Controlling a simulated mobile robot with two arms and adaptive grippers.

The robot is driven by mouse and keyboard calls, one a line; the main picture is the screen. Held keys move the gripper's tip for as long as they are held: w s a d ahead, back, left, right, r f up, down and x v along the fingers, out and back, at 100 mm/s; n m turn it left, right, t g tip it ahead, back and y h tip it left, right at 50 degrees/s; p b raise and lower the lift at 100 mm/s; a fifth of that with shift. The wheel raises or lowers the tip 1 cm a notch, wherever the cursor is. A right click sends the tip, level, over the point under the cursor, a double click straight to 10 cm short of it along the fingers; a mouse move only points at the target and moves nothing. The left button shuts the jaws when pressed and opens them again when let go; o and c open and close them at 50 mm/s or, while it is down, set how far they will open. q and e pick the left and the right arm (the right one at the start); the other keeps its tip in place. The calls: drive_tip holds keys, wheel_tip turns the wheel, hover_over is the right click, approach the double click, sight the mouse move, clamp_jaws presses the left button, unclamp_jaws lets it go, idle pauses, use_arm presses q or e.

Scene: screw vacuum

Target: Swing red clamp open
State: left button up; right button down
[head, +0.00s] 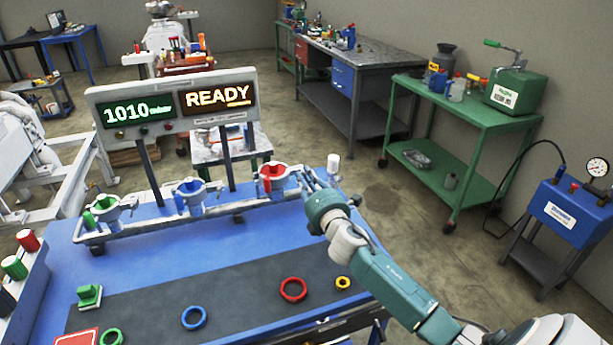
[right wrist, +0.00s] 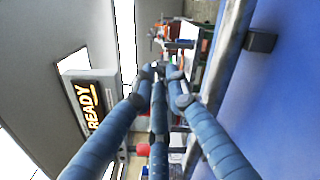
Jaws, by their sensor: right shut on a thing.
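The red clamp (head: 272,178) is the rightmost of three clamps on the rail at the back of the blue table. It has a red insert in a grey ring with arms to the sides. My right gripper (head: 305,179) reaches in from the right, with its fingers at the clamp's right arm. In the right wrist view the blue-grey fingers (right wrist: 160,76) converge and hide what they grip. The green clamp (head: 106,207) and the blue clamp (head: 192,193) stand to the left on the same rail. My left gripper is not in view.
A display (head: 178,102) reading 1010 and READY stands behind the rail. A white-capped post (head: 333,164) stands right of the gripper. A green cart (head: 470,117) stands at the right.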

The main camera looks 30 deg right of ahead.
drive_tip(key=shift+r+n+p, duration=0.2)
drive_tip(key=shift+n+p, duration=0.1)
drive_tip(key=shift+n, duration=0.9)
